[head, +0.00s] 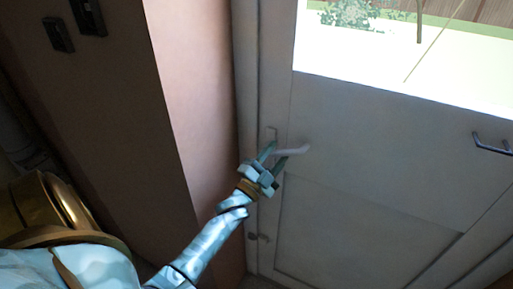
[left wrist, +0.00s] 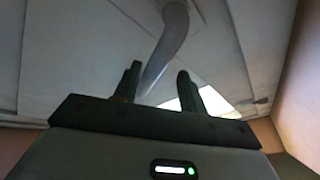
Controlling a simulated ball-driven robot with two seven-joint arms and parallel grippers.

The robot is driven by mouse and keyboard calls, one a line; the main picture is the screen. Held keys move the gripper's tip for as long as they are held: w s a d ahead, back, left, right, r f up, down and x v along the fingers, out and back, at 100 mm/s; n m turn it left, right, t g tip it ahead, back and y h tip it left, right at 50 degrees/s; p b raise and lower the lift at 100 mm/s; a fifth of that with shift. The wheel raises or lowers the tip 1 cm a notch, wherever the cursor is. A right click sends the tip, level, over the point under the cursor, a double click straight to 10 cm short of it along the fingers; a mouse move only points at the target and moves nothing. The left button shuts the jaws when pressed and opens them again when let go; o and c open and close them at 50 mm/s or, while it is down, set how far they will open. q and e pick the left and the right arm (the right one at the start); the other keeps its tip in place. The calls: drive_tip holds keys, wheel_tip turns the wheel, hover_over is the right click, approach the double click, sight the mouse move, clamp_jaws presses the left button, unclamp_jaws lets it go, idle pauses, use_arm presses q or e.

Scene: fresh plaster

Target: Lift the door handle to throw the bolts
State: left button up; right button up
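The pale door handle (head: 294,150) is a lever on the white door (head: 372,130), at the door's left edge, and points to the right with a bent end. My left gripper (head: 276,155) is at the handle, its two green fingers parted with the lever showing at their tips. In the left wrist view the handle (left wrist: 167,48) comes down between the open fingers (left wrist: 157,88), and I see a gap on the finger sides. Whether the fingers touch it is unclear. My right gripper is not in view.
A dark pull handle (head: 492,145) is on the door's right side. A small lock fitting (head: 258,237) sits below my left gripper. A pink plaster wall edge (head: 190,110) stands close left of the door. A glass pane (head: 405,55) fills the door's upper part.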

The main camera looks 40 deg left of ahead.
use_arm(q)
drive_tip(key=v, duration=1.2)
drive_tip(key=shift+b, duration=0.35)
drive_tip(key=shift+s, duration=0.15)
